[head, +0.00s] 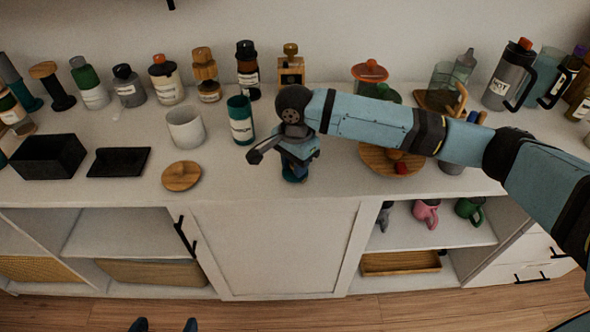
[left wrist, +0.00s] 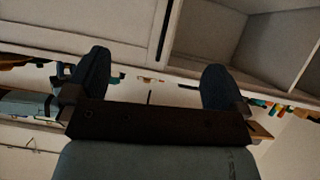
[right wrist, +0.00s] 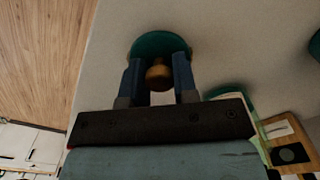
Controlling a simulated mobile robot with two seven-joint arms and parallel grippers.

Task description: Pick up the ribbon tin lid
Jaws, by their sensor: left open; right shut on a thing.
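A teal round lid with a wooden knob, which I take as the ribbon tin lid (right wrist: 150,45), is in the right wrist view. My right gripper (right wrist: 158,68) is shut on its knob. In the head view my right gripper (head: 294,160) points down near the counter's front edge, with a bit of the teal lid (head: 292,177) showing under it. I cannot tell whether the lid touches the counter. A teal labelled tin (head: 240,128) stands behind and to the left. My left gripper (head: 165,325) is open and empty, low in front of the cabinet; its fingers (left wrist: 156,75) are wide apart.
A round wooden lid (head: 182,176), a white cup (head: 186,128), a black box (head: 48,157) and a black tray (head: 118,162) are to the left. A round wooden board (head: 375,158) is to the right. Jars and bottles line the wall.

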